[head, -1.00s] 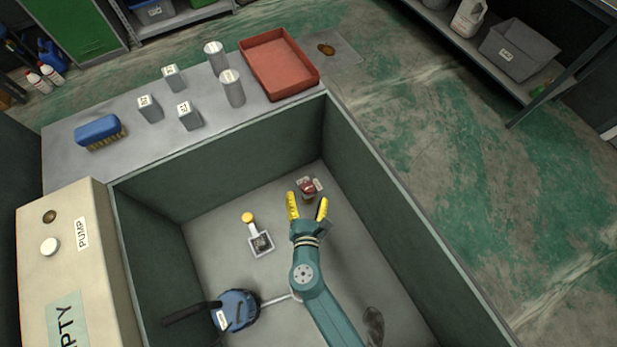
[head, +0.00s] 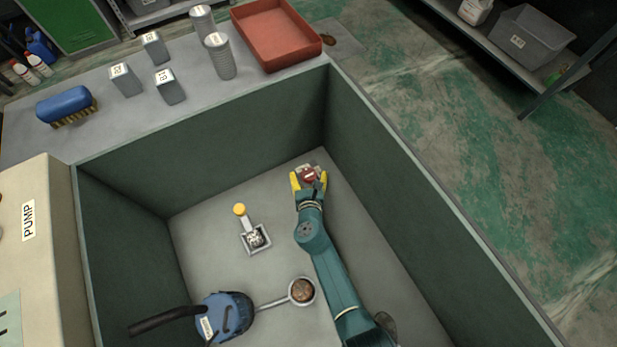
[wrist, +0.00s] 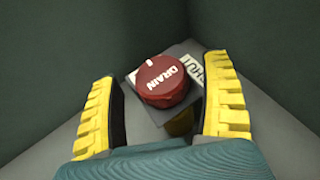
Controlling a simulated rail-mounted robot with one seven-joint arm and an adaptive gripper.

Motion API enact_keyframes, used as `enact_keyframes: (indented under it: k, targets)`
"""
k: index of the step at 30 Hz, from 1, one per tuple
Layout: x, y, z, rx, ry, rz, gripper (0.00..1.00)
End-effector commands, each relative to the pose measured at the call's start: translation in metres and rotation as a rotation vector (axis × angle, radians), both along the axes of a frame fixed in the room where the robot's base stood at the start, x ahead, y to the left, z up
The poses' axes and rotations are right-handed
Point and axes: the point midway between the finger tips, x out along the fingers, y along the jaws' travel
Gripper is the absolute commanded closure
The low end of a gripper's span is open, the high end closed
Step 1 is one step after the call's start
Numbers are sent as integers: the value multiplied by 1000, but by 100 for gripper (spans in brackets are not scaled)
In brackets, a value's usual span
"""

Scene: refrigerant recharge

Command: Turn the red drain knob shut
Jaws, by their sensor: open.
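The red drain knob (head: 309,174) is at the far corner of the sunken green-walled bay. In the wrist view the knob (wrist: 163,81) is round, marked DRAIN, with a white line on its upper left edge. It sits on a grey block with a white label (wrist: 193,69), partly covered, beside it. My gripper (head: 309,182) has yellow padded fingers at either side of the knob in the head view. In the wrist view my gripper (wrist: 162,112) is open, one finger left and one right of the knob, with gaps between them and it.
Bay walls (head: 270,131) rise close behind and right of the knob. A yellow-topped lever (head: 240,211), a blue pump-like unit (head: 226,312) and a round brown-filled cup (head: 302,290) are on the bay floor. A red tray (head: 276,37) and several canisters stand on the ledge.

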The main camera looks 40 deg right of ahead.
Motion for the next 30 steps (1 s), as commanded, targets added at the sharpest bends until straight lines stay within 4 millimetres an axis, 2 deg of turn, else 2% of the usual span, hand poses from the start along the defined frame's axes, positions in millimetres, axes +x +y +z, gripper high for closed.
enact_keyframes:
  k: [1,11,14,21,22,30]
  targets:
    - [3,-4,-5,0,0,-1,20]
    - [7,-7,-4,1,0,0,20]
    - [7,-7,-4,1,0,0,36]
    - [7,-7,-4,1,0,0,82]
    - [7,-7,-4,1,0,0,85]
    - [8,-6,-4,2,1,-13,85]
